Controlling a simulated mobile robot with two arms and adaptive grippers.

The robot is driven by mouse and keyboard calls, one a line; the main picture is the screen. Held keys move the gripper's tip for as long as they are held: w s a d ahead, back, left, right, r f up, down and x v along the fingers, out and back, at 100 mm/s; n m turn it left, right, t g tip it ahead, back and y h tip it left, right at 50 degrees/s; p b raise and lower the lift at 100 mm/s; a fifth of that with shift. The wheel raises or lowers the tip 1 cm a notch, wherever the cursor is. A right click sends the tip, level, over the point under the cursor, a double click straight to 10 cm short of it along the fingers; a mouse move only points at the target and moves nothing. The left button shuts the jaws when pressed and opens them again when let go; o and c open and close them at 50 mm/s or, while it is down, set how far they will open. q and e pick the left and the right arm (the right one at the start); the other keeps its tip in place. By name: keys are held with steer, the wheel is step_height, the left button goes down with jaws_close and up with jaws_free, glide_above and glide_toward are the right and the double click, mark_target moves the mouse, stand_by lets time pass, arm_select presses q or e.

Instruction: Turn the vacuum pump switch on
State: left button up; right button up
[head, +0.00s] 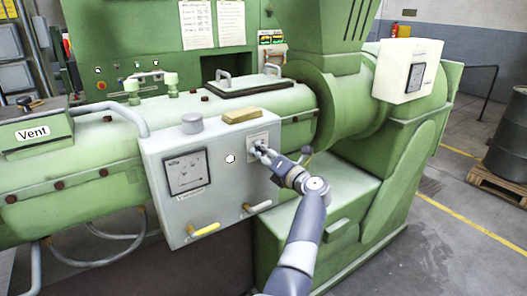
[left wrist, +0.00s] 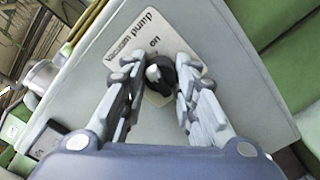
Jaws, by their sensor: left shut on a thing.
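The vacuum pump switch is a small black knob (left wrist: 160,74) on a pale plate (head: 257,137). The plate sits at the right end of the front of a grey control box (head: 215,163). In the left wrist view the plate reads "Vacuum pump" and "on". My left gripper (head: 263,152) reaches the plate from the lower right. In the left wrist view my left gripper (left wrist: 159,72) has a finger on each side of the knob and is shut on it. The fingers partly hide the plate, and I cannot tell the knob's setting. My right gripper is not in view.
The box carries a dial gauge (head: 186,172), yellow-handled valve (head: 205,230), grey cap (head: 192,123) and tan block (head: 242,116). The green extruder (head: 350,110) surrounds it. A "Vent" box (head: 33,133) stands left. Floor (head: 430,240) is clear at right, before a barrel (head: 510,135) on a pallet.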

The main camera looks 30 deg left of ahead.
arm_select(q)
steer(key=m+p, duration=0.2)
steer(key=m, duration=0.2)
steer(key=shift+r, duration=0.1)
stand_by(0.4)
steer(key=o, duration=1.1)
steer(key=shift+a, duration=0.15)
